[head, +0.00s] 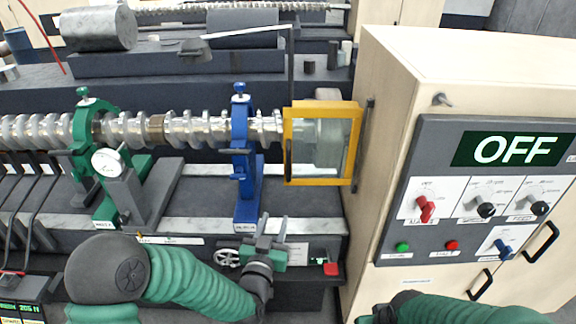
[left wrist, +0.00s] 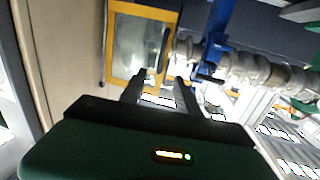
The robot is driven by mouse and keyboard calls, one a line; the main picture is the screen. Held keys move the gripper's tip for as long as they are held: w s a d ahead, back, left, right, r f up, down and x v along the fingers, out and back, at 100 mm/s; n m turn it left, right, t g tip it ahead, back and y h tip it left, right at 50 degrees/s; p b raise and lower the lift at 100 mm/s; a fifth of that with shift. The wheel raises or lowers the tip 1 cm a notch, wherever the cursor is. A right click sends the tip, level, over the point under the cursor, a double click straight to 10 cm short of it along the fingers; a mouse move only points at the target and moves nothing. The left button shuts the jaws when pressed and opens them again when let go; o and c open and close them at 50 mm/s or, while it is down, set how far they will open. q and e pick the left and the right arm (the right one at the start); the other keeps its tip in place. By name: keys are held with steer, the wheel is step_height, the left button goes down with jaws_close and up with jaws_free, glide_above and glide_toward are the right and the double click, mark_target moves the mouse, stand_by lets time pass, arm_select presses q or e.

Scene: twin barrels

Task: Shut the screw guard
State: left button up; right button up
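The screw guard (head: 322,182) is a yellow frame with a clear window, at the right end of the long metal screw (head: 205,130). In the head view it stands in front of the screw's end; I cannot tell how far it stands off. A dark handle runs along its left side. The guard also shows in the left wrist view (left wrist: 174,18), ahead of the fingers. My left gripper (head: 272,220) is below and left of the guard, apart from it. Its two fingers (left wrist: 162,78) are spread and empty. My right arm shows at the bottom right; its fingers are out of view.
A blue support (head: 243,170) and a green clamp with a dial (head: 106,162) hold the screw left of the guard. The cream cabinet (head: 382,140) with its OFF panel (head: 487,200) stands close on the right. Open space lies between gripper and guard.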

arm_select(q)
steer(key=b+v, duration=0.1)
steer(key=v, duration=0.8)
steer(key=shift+s+d+b, duration=0.2)
steer(key=shift+s+b, duration=0.1)
steer(key=shift+s, duration=0.05)
steer(key=shift+f, duration=0.1)
